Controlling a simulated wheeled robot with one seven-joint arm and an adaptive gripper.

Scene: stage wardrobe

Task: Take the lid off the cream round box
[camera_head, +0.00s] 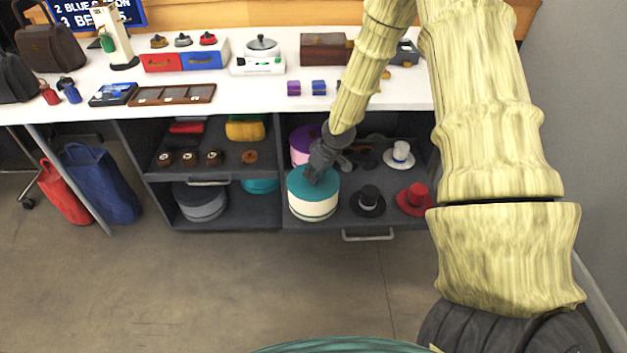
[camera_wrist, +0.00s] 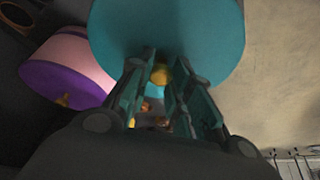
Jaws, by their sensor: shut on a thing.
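The cream round box (camera_head: 312,208) stands at the front of a pulled-out lower shelf in the head view. Its teal lid (camera_head: 313,180) is on top of it, and the lid fills the upper middle of the wrist view (camera_wrist: 170,35). My gripper (camera_head: 316,176) reaches down onto the lid from above. In the wrist view its fingers (camera_wrist: 160,85) are close together around a small yellow knob (camera_wrist: 160,75) on the lid. The cream wall of the box is hidden in the wrist view.
A pink box with a purple lid (camera_head: 302,141) stands just behind; its lid also shows in the wrist view (camera_wrist: 65,88). Black (camera_head: 368,200), red (camera_head: 415,198) and white (camera_head: 399,155) hats sit to the right. The white counter (camera_head: 270,93) overhangs behind. The floor in front is clear.

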